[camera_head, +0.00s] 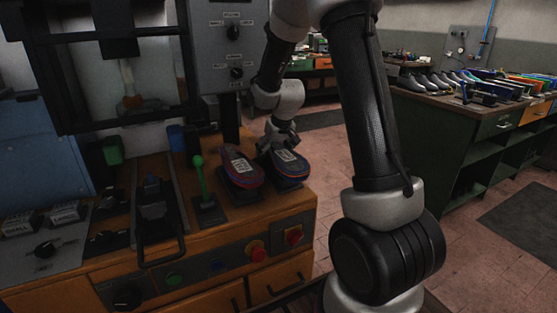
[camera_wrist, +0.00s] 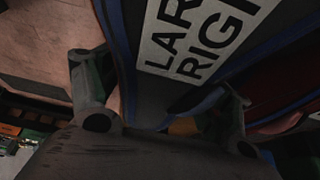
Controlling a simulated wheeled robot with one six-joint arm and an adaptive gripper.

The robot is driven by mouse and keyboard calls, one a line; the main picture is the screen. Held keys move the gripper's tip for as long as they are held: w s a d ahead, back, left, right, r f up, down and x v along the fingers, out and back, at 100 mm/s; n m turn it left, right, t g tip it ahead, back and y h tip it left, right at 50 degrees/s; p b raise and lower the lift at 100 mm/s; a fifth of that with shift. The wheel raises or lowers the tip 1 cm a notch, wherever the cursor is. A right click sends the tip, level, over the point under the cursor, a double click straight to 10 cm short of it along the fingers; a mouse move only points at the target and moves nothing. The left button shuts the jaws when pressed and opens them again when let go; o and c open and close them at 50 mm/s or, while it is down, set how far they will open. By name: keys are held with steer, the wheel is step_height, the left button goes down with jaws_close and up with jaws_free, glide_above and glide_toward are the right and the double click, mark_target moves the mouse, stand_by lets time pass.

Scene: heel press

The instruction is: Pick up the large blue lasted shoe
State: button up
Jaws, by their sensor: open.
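The large blue lasted shoe (camera_head: 292,173) sits sole-up on a dark stand at the right end of the machine's wooden top. It has a dark sole, a blue edge and a white label. In the wrist view the blue shoe (camera_wrist: 135,60) fills the middle, its label partly reading "LAR" and "RIG". My gripper (camera_head: 277,143) is at the shoe's far end in the head view. In the wrist view my open gripper (camera_wrist: 165,100) has one finger on each side of that end. I cannot tell whether the fingers touch it.
A reddish-purple shoe (camera_head: 240,181) with a label stands close to the left of the blue one; red also shows at the wrist view's right. A green-knobbed lever (camera_head: 200,180) is farther left. A green bench (camera_head: 451,130) with several shoes stands right, beyond open floor.

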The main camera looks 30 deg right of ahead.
steer(key=shift+r, duration=0.1)
steer(key=c, duration=1.3)
steer(key=shift+o, duration=0.2)
